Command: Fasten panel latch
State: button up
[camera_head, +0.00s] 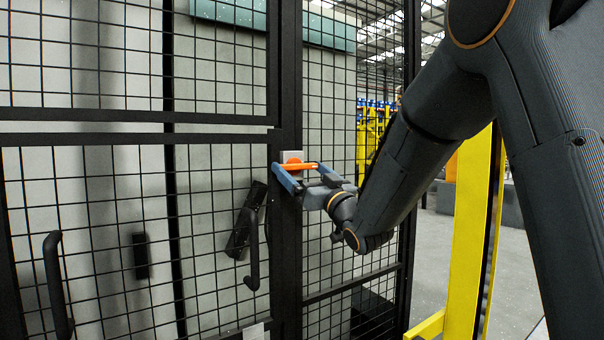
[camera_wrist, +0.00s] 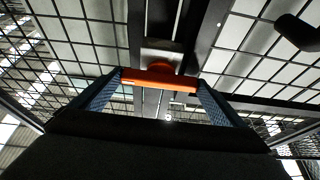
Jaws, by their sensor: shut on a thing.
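The panel latch (camera_head: 296,166) is an orange bar on a small light-grey mount (camera_head: 292,156), fixed to a black post of the mesh fence. My gripper (camera_head: 299,169) has blue fingers and is shut on the orange bar, one finger at each end. In the wrist view the orange bar (camera_wrist: 160,78) lies crosswise between the two blue fingertips, with its round hub behind it against the frame. The bar looks about level in the head view. I cannot tell whether the latch is engaged.
Black mesh panels (camera_head: 90,200) fill the left. A black pull handle (camera_head: 253,250) and a dark box (camera_head: 240,230) sit below the latch, left of the post. A yellow post (camera_head: 470,240) stands behind my arm.

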jog(key=o, duration=0.7)
jog(key=shift+o, duration=0.2)
jog(key=b+v, duration=0.3)
jog(key=v, duration=0.5)
jog(key=shift+r, duration=0.1)
